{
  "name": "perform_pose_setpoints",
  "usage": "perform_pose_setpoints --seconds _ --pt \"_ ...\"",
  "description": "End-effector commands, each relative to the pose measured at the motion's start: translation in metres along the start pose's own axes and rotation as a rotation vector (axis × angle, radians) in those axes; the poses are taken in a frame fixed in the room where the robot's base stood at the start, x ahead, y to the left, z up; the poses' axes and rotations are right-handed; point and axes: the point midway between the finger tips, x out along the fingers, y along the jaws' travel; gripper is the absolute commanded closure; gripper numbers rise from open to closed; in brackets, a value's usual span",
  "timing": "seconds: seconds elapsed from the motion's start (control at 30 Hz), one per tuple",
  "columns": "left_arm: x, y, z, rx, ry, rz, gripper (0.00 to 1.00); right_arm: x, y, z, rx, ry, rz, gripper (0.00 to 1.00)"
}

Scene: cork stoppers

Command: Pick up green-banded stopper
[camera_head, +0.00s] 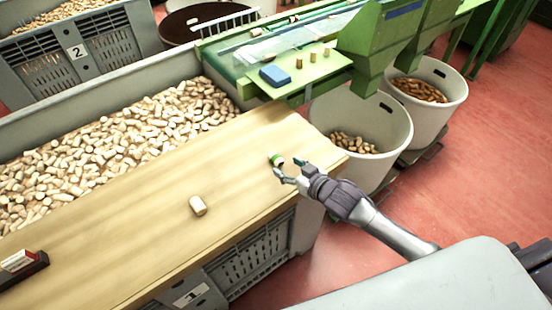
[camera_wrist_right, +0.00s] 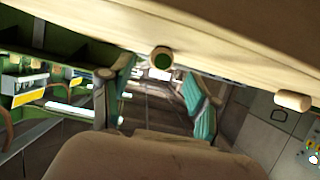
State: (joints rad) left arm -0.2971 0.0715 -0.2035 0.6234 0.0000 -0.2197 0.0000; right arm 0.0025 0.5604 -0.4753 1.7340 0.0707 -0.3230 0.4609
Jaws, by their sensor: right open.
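The green-banded stopper (camera_head: 277,160) is a small pale cork with a green band, lying on the wooden board (camera_head: 130,235) near its right end. My right gripper (camera_head: 288,168) is open beside it, with the fingers pointing at the stopper. In the right wrist view, the stopper (camera_wrist_right: 161,57) shows a round green part facing the camera. It appears ahead of the gap between the two teal-padded fingers (camera_wrist_right: 157,76). I see no grip on it. My left gripper is not in view.
A plain cork stopper (camera_head: 198,206) lies on the board to the left. A small box in a dark holder (camera_head: 22,263) is at the far left. A crate of corks (camera_head: 110,150) lies behind the board. White bins (camera_head: 385,112) stand beyond its right end.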

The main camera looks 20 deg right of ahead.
Motion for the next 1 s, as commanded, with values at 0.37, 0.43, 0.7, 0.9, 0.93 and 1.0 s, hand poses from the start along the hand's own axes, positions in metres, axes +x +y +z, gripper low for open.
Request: perform_pose_setpoints --seconds 0.37,0.43,0.7,0.9,0.93,1.0 --pt "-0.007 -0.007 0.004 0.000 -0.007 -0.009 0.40 0.046 0.000 -0.005 0.000 0.001 0.000 0.39" --pt "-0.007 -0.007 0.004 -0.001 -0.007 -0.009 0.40 0.052 -0.001 -0.005 0.000 0.001 -0.001 0.39" --pt "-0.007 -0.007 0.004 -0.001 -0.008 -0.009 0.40 0.054 0.000 -0.004 0.000 0.000 -0.001 0.39" --pt "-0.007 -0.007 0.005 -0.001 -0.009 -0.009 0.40 0.054 0.000 -0.004 0.000 0.000 0.000 0.72" --pt "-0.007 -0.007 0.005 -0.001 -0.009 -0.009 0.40 0.054 0.000 -0.004 0.000 0.000 0.000 0.77" --pt "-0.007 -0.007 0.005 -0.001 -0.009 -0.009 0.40 0.054 0.000 -0.004 0.000 0.000 0.000 0.82"
